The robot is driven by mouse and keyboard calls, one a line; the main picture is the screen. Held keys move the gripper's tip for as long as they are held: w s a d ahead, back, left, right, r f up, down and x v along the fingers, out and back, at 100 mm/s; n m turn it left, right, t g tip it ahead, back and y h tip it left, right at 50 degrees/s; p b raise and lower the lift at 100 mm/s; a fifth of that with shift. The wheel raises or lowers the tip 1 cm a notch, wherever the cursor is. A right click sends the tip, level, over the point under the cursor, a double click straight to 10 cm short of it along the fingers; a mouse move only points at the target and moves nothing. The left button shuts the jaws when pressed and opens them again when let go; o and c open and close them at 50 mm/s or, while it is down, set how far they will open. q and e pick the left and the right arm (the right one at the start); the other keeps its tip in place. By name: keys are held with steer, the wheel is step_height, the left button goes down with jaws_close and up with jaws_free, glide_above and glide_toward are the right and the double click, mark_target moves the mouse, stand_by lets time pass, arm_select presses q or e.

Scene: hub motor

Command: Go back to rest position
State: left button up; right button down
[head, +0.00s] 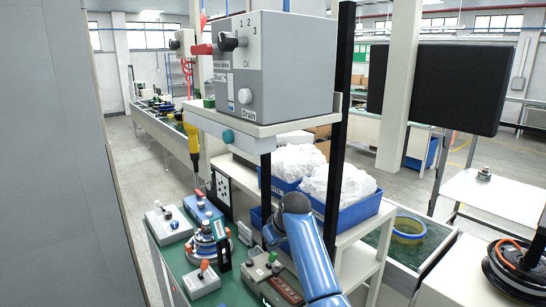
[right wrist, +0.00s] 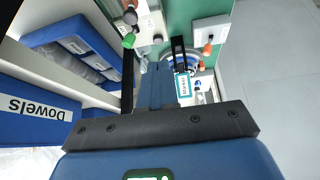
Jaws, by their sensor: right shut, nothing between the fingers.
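My right arm shows in the head view as a blue link rising from the bottom and bending at a grey elbow above the green bench (head: 235,289). I cannot clearly make out its gripper there. A round blue and white hub motor (head: 203,243) stands on the bench and shows partly past the fingertips in the wrist view (right wrist: 195,62). My left gripper is not in view.
A grey control box (head: 285,75) sits on a shelf above the bench. Small switch boxes (head: 168,226) (head: 201,283) lie on the bench. A yellow screwdriver (head: 192,140) hangs at left. Open floor (right wrist: 275,80) lies beside the bench.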

steer(key=w+r+t+y, duration=0.1)
steer(key=w+r+t, duration=0.3)
steer(key=r+t, duration=0.15)
steer(key=s+d+f+m+t+b, duration=0.1)
steer(key=s+d+f+m+t, duration=0.1)
steer(key=s+d+f+t, duration=0.5)
steer(key=s+d+f+m+t, duration=0.25)
steer(key=s+d, duration=0.25)
steer(key=s, duration=0.3)
steer(key=s+d+f+h+b, duration=0.1)
steer(key=s+d+f, duration=0.2)
steer(key=s, duration=0.9)
steer(key=s+d+f+m+g+h, duration=0.1)
steer(key=s+d+f, duration=0.2)
steer(key=s, duration=1)
steer(key=s+d+f+m+g+h+b, duration=0.1)
steer(key=s+f, duration=0.5)
steer(key=s, duration=0.6)
steer(key=d+h, duration=0.1)
steer(key=d, duration=0.1)
steer(key=shift+s+d+b, duration=0.2)
steer(key=shift+d+b, duration=0.15)
